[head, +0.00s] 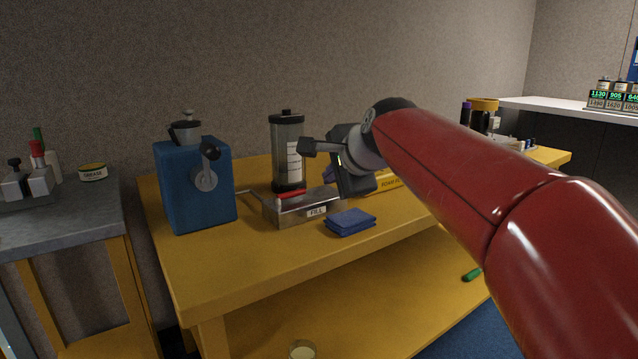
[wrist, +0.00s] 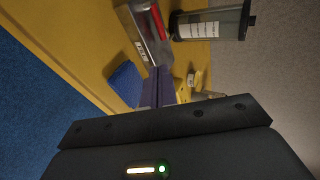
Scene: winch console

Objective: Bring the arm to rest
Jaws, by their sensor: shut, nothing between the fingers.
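My red arm reaches in from the right in the head view, over the yellow bench (head: 200,275). My gripper (head: 328,174) hangs above the bench beside a steel box with a label reading FILL (head: 318,211). In the wrist view my gripper (wrist: 157,73) shows its two fingers together, with nothing between them. It appears apart from the things on the bench, though the exact gap is hard to judge.
A folded blue cloth (head: 351,222) lies at the front of the bench. A clear cylinder (head: 288,150) stands behind the steel box, and a blue cranked unit (head: 190,195) stands left. Yellow boxed item (head: 390,181) lies behind my gripper. The bench's front-left top is clear.

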